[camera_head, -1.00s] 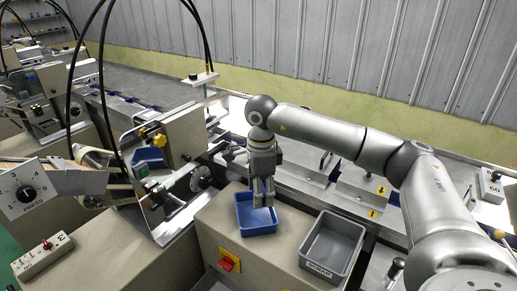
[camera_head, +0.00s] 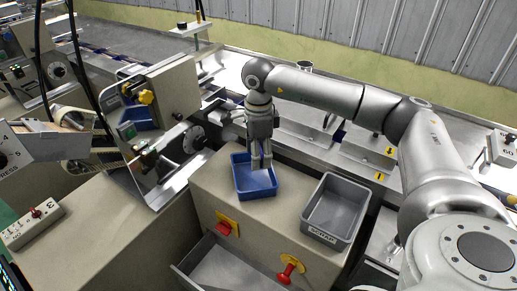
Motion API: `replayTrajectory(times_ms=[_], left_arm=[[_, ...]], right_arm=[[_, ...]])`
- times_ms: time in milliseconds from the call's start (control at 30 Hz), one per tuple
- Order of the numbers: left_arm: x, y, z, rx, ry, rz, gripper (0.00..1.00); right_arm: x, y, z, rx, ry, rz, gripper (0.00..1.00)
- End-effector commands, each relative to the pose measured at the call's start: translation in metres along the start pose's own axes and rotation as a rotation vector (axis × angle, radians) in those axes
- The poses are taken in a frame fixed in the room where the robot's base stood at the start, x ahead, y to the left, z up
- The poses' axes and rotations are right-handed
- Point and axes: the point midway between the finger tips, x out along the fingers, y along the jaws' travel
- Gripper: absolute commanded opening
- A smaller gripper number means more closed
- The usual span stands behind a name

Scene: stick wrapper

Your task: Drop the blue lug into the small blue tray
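The small blue tray (camera_head: 241,185) stands on top of the beige cabinet near the middle of the view. My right gripper (camera_head: 261,167) points straight down over the tray, its fingertips overlapping the inside of the tray. Its two fingers are close together, and I cannot tell whether they are shut or slightly apart. I cannot make out the blue lug; it may be hidden by the fingers or blend with the blue tray. My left gripper is not in view.
A grey tray (camera_head: 314,233) labelled as scrap stands right of the blue tray. An open drawer (camera_head: 222,271) juts out below, near a red button (camera_head: 287,271) and a red switch (camera_head: 224,229). The wrapping machine (camera_head: 165,100) rises at left; a metal conveyor runs behind.

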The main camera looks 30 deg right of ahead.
Motion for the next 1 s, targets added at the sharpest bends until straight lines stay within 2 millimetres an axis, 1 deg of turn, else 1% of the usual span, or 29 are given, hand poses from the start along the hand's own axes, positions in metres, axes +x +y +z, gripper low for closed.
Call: replayTrajectory(times_ms=[200, 233, 400, 433, 767, 867, 1000], left_arm=[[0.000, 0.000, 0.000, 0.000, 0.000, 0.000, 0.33], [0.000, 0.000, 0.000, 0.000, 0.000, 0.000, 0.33], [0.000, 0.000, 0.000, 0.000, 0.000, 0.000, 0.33], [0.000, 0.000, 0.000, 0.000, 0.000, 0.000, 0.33], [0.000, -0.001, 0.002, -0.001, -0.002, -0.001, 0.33], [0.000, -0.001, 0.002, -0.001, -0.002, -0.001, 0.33], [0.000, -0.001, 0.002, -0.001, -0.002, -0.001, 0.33]], right_arm=[[0.000, 0.000, 0.000, 0.001, 0.000, 0.000, 0.37], [0.000, 0.000, 0.000, 0.001, 0.000, 0.000, 0.54], [0.000, 0.000, 0.000, 0.001, 0.000, 0.000, 0.76], [0.000, 0.000, 0.000, 0.000, 0.000, 0.000, 0.78], [-0.001, 0.000, 0.000, 0.000, 0.000, -0.001, 0.78], [-0.008, -0.001, 0.000, 0.000, -0.002, -0.002, 0.78], [-0.032, -0.001, 0.001, 0.000, -0.003, -0.004, 0.78]])
